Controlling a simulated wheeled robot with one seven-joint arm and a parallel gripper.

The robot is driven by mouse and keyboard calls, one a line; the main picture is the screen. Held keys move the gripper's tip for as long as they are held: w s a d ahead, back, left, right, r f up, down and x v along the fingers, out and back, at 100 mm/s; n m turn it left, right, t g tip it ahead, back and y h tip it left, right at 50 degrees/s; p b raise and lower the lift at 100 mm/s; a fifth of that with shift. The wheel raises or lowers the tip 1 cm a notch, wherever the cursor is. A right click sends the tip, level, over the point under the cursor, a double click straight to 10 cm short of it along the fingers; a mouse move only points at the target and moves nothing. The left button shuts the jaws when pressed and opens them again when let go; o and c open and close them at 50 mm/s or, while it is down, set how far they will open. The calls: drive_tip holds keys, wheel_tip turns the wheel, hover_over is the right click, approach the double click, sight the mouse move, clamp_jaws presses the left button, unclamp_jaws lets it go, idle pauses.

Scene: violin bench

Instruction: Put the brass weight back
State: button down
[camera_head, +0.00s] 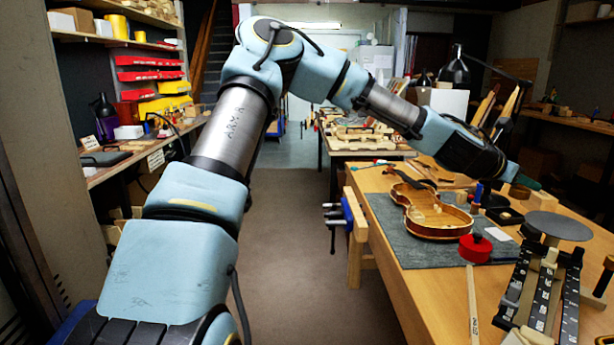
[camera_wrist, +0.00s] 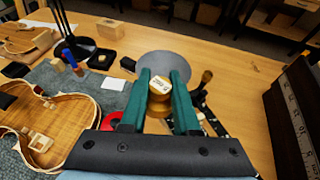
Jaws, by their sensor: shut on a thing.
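My gripper (camera_wrist: 161,76) has two green fingers, shut on the brass weight (camera_wrist: 159,107), a small round piece with a pale labelled top. The weight sits between the fingers in the wrist view. Behind it in that view lies a grey round plate (camera_wrist: 164,63), which in the head view (camera_head: 558,226) stands at the right of the bench. In the head view my gripper (camera_head: 509,172) is above the bench's far side; the weight cannot be made out there.
An open violin body (camera_head: 436,218) lies on a grey mat (camera_head: 405,247).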

drive_tip(key=w+a+f+n+t+y, duration=0.35)
drive_tip(key=w+a+f, duration=0.6)
drive_tip(key=a, duration=0.35)
drive_tip(key=w+a+f+n+t+y, duration=0.2)
drive_tip(key=w+a+f+n+t, duration=0.3)
drive_tip(key=w+a+f, duration=0.55)
drive_tip(key=s+a+f+n+y, duration=0.1)
drive_tip(key=a+f+n+y, duration=0.1)
drive_tip(key=a, duration=1)
drive_tip(key=s+a+f+n+t+y, duration=0.1)
drive_tip(key=a+f+n+y, duration=0.2)
drive_tip(key=a, duration=1)
drive_tip(key=s+a+f+n+t+y, duration=0.1)
drive_tip(key=a+f+n+y, duration=0.1)
drive_tip(key=a, duration=1.1)
wheel_tip(320, 180, down, 3)
drive_tip(key=shift+s+r+y, duration=0.15)
drive_tip(key=shift+s+y, duration=0.2)
drive_tip(key=shift+y, duration=0.1)
drive_tip(key=shift+d+t, duration=0.1)
drive_tip(key=shift+t, duration=0.15)
